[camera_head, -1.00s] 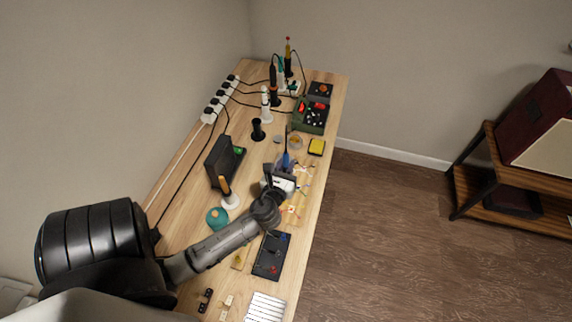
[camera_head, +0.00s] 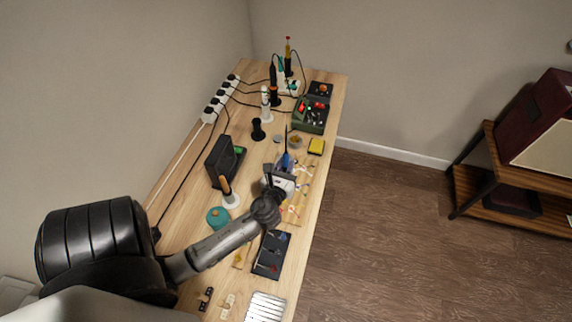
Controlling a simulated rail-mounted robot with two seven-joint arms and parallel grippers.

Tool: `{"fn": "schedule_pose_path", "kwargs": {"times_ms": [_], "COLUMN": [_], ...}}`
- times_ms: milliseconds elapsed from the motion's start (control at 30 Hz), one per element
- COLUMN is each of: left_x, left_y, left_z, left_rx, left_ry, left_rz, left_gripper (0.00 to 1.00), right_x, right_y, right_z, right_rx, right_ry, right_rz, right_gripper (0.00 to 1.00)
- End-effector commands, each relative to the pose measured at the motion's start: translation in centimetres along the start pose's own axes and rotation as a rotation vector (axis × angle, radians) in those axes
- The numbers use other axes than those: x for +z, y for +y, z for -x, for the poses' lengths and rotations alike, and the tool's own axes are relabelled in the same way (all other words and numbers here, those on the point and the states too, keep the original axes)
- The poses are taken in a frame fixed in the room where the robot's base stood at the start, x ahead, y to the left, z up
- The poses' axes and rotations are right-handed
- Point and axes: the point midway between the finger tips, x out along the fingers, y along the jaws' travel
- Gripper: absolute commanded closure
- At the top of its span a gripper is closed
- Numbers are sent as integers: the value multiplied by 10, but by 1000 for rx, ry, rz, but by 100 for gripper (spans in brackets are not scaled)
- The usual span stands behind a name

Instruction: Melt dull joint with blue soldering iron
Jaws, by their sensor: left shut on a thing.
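My left gripper (camera_head: 283,172) is over the middle of the workbench, at the end of the arm that comes in from the left. It is shut on a slim blue tool, the blue soldering iron (camera_head: 287,160), which stands up from the jaws with a thin dark cable or tip above. Just right of the gripper lies a light board with small coloured wires (camera_head: 300,184). The dull joint is too small to tell, and part of that board is hidden by the gripper. My right gripper is not in view.
The wooden bench (camera_head: 185,172) holds a black station (camera_head: 224,160), a yellow sponge (camera_head: 316,146), a green box (camera_head: 310,114), a teal spool (camera_head: 218,217) and a dark tray (camera_head: 271,255). Soldering irons stand at the back. A power strip (camera_head: 221,97) runs along the wall.

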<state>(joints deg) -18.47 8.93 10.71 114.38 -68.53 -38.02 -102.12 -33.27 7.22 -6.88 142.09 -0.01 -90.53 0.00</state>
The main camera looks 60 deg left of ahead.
Motion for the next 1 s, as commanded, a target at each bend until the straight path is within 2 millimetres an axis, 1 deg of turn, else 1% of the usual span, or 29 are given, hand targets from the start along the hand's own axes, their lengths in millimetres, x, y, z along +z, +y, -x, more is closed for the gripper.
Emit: {"fn": "schedule_pose_path", "kwargs": {"times_ms": [367,800,1000], "left_x": [0,-10,-11], "left_y": [0,0,0], "left_z": [0,0,0], "left_rx": [0,0,0], "left_ry": [0,0,-1], "left_rz": [0,-1,0], "left_gripper": [100,100,100], "right_x": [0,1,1], "right_y": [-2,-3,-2], "right_z": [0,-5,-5], "right_rx": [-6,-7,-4], "right_ry": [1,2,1], "right_rz": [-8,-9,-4], "right_gripper": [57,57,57]}}
